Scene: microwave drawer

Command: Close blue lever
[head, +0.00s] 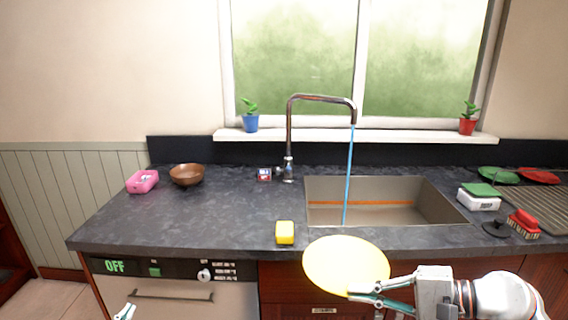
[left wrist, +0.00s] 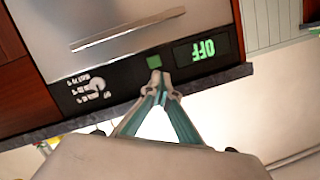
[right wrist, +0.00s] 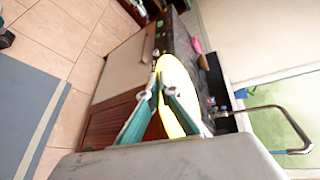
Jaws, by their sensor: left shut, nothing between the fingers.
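A metal faucet (head: 322,98) stands behind the sink, and a blue stream (head: 349,180) falls from its spout into the sink basin (head: 320,214). A small box with red and blue marks (head: 264,175) sits left of the faucet base; I cannot make out a distinct blue lever. My left gripper (head: 125,312) is low at the bottom left of the head view. In the left wrist view its shut, empty fingertips (left wrist: 157,72) are near the green button (left wrist: 153,62) of the dishwasher panel; contact is unclear. My right gripper (head: 350,291) is shut on a yellow plate (head: 345,262), also in the right wrist view (right wrist: 178,92).
The dishwasher (head: 180,292) reads "OFF". A yellow sponge (head: 285,232) lies near the counter's front edge. A brown bowl (head: 187,174) and pink holder (head: 142,181) stand at left. The left-middle counter is clear.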

